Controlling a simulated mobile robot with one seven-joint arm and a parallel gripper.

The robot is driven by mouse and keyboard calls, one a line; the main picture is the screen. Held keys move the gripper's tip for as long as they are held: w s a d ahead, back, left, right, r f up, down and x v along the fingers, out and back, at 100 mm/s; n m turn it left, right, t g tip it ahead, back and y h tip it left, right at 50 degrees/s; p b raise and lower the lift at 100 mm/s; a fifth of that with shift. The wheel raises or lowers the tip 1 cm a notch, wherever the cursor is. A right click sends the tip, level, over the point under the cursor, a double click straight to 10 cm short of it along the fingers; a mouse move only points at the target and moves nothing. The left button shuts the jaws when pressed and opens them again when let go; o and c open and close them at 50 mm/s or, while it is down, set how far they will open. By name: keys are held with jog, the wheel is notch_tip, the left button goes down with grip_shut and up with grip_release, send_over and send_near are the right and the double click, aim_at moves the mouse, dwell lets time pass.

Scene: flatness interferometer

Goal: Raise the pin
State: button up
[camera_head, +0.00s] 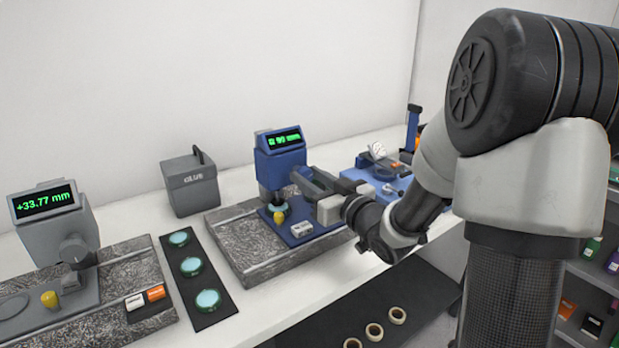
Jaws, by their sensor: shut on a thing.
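A blue gauge (280,163) with a green-lit display stands on a granite slab (225,238) in the middle. Its display digits are too small to read surely. A small yellow piece (281,208) shows under its head, above the blue base; I cannot make out the pin clearly. My gripper (297,181) reaches in from the right against the right front of the gauge's column. It is shut on a small part there, apparently the gauge's knob, which the jaws mostly hide.
A grey gauge (55,222) reading +33.77 mm stands at left. A dark mat (213,316) with several green glass discs lies between the gauges. A blue fixture (374,174) is beyond my arm. Shelves stand at right.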

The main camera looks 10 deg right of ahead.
jog(key=m+p, duration=0.2)
jog(key=m, duration=0.1)
jog(key=shift+r, duration=0.2)
jog(key=m+p, duration=0.2)
jog(key=m, duration=0.1)
jog(key=shift+d+m+p, duration=0.1)
jog(key=shift+m+p, duration=0.2)
jog(key=shift+p, duration=0.05)
jog(key=m+p, duration=0.4)
jog(key=m, duration=0.2)
jog(key=shift+w+d+f+p, duration=0.1)
jog(key=shift+p, duration=0.25)
jog(key=m+p, duration=0.3)
jog(key=m, duration=0.1)
jog(key=shift+m, duration=0.4)
jog(key=shift+f+m+p, duration=0.25)
jog(key=shift+m+p, duration=0.9)
jog(key=shift+m, duration=0.45)
jog(key=o, duration=1)
jog(key=shift+o, duration=0.2)
